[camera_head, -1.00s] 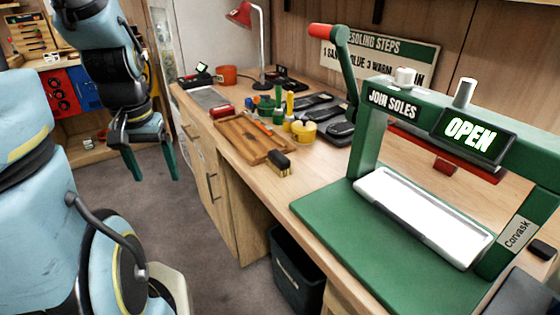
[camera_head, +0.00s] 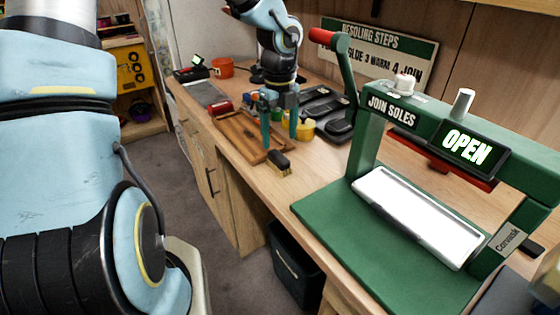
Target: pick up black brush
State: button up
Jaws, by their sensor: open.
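The black brush (camera_head: 279,160) lies on the wooden bench top near its front edge, just right of the wooden tray (camera_head: 238,140). It has a black back and pale bristles. My gripper (camera_head: 279,144) points down above the bench beside the tray, with its two green fingers spread apart and nothing between them. In the picture the fingertips appear just above the brush; I cannot tell how high they are over it.
A green sole press (camera_head: 330,235) with a white tray stands on the right of the bench. Yellow jars (camera_head: 303,130) and black soles (camera_head: 338,128) lie behind my gripper. An orange cup (camera_head: 222,68) stands at the back. A dark bin (camera_head: 296,270) is below the bench.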

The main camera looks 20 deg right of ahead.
aim_at(279, 155)
jog(key=shift+a+f+p, duration=0.15)
jog(key=shift+f+p, duration=0.35)
jog(key=shift+f, duration=3.45)
jog(key=shift+s, duration=0.1)
grip_shut()
